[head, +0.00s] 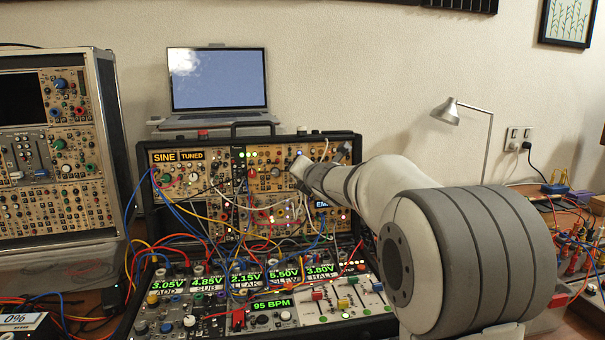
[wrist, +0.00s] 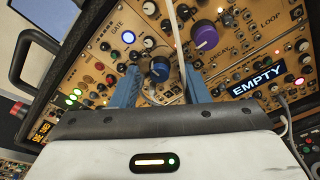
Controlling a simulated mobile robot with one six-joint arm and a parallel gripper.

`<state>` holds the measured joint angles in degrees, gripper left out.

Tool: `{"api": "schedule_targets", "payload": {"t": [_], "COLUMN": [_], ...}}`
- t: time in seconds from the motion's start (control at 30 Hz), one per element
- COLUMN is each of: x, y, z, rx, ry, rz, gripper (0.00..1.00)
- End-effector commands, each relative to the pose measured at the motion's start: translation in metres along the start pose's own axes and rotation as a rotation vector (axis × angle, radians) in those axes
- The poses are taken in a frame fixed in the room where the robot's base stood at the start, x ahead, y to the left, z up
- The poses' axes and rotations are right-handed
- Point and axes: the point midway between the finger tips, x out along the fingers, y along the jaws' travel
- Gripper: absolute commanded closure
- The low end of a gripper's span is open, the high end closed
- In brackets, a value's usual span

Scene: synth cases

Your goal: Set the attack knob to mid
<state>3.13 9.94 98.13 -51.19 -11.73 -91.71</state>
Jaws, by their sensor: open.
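My gripper (wrist: 161,78) is open in the wrist view, its two blue fingers pointing at the tan synth panel (wrist: 100,65). A dark blue knob (wrist: 159,68) shows between the fingers; I cannot tell whether either finger touches it. A larger purple knob (wrist: 205,37) sits up and to the right, near a label that seems to read DECAY. No attack label is legible, so I cannot tell for sure which knob is the attack knob. In the head view my arm reaches to the upper rack of the open case (head: 143,190), hiding part of its panel.
A white cable (wrist: 178,45) runs down close to the right finger. Many patch cables (head: 200,225) hang across the racks. An EMPTY display (wrist: 257,79) is right of the gripper. A laptop (head: 217,80) stands behind the case; a lamp (head: 446,112) is at right.

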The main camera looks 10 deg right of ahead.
Motion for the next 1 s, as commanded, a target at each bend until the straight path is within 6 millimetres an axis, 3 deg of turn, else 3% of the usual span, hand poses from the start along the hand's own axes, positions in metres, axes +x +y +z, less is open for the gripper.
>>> {"api": "schedule_targets", "payload": {"t": [0.17, 0.6, 1.0], "x": [-0.01, -0.072, -0.078], "y": [0.0, 0.001, 0.0], "z": [0.001, 0.001, 0.0], "rx": [0.0, 0.0, 0.001], "ry": [-0.002, 0.0, 0.0], "rz": [0.0, 0.0, -0.001], "gripper": [0.59, 0.59, 0.59]}}
